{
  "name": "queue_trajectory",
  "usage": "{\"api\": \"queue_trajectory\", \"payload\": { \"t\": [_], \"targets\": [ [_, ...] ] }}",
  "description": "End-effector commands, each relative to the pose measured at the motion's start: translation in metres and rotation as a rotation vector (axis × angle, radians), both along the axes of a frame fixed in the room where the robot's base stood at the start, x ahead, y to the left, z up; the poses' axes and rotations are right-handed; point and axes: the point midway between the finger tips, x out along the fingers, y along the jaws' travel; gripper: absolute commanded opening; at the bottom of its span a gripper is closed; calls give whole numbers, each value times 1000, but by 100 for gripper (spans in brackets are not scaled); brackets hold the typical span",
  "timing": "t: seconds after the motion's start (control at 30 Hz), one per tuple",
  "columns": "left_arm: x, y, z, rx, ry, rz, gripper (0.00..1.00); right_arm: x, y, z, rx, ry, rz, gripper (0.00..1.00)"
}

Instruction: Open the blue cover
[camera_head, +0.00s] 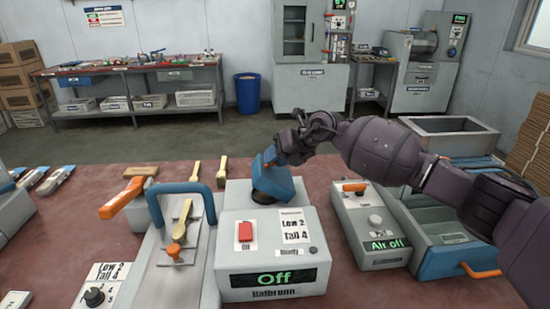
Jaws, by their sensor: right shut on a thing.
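The blue cover (275,186) sits on top of the grey press box (270,237), with a dark round part under its front edge. It looks tilted. An orange piece shows at its upper edge. My right gripper (287,147) is at the top of the cover and is shut on it; the fingertips are small and partly hidden, so the exact grip point is unclear. The press box shows a red switch and a green "Off" display. My left gripper is not in view.
Left of the press is a sloped unit with a blue hoop (182,188) and a wooden spoon (181,220). Right of it is a grey box reading "Air Off" (380,238), then a blue-fronted drawer (455,260). A workbench (130,68) stands at the back.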

Motion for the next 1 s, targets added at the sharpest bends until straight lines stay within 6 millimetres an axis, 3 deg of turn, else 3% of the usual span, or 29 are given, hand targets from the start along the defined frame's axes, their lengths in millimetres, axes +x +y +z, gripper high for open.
{"api": "queue_trajectory", "payload": {
  "t": [0.17, 0.2, 0.33, 0.67, 1.0],
  "targets": [
    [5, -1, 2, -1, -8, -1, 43, 0, 0, -1, -3, 3, 0, 0],
    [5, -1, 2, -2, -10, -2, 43, 0, 0, -1, -3, 3, 0, 37],
    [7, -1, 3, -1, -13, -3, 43, 0, 0, -1, -2, 1, 0, 57],
    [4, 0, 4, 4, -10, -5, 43, -1, -2, 2, -2, 1, 0, 57],
    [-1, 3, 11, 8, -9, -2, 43, -18, -34, 37, -2, -4, -2, 57]
  ]
}}
